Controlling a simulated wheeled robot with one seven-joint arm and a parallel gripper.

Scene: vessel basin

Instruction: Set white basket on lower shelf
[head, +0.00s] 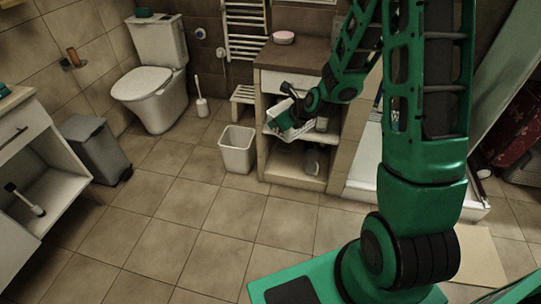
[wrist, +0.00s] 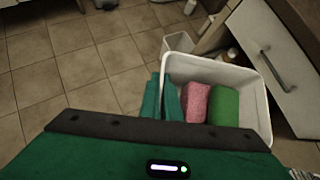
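The white basket (wrist: 262,112) is in the wrist view, with a pink rolled towel (wrist: 197,102) and a green rolled towel (wrist: 223,107) in it. My gripper (wrist: 163,98) has one finger on each side of the basket's left wall and appears closed on it. In the head view, my gripper (head: 289,121) and the basket (head: 277,107) are at the front of the open cabinet (head: 264,146), below its drawer and above the lower shelf (head: 292,178). The arm and gripper partly hide the basket and the shelves.
A dark grey item (head: 313,161) stands on the lower shelf's right part. A bottle (head: 322,122) is on the shelf above. A white bin (head: 237,150) stands on the floor left of the cabinet, near a small white stool (head: 243,95). The floor in front is clear.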

